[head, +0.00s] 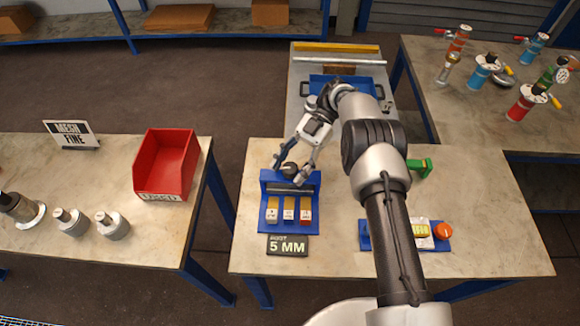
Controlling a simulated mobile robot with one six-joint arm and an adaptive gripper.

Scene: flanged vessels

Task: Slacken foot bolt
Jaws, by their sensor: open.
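My gripper (295,166) is open. It points down over the blue stand (269,222) on the near table, with its fingers on either side of a dark round knob (290,170). I cannot tell whether they touch the knob. A dark cylinder (290,188) lies across the stand, above several tan and orange tagged blocks (289,210). A black sign reading "5 MM" (288,245) stands in front. No foot bolt can be made out. Flanged vessels with gauges, one blue (484,73) and one red (527,101), stand on the right table.
A red bin (166,163), a "MESH FINE" sign (72,135) and grey metal fittings (113,226) are on the left table. A blue tray (346,84) lies behind my arm. A blue base with an orange knob (443,231) is at right.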

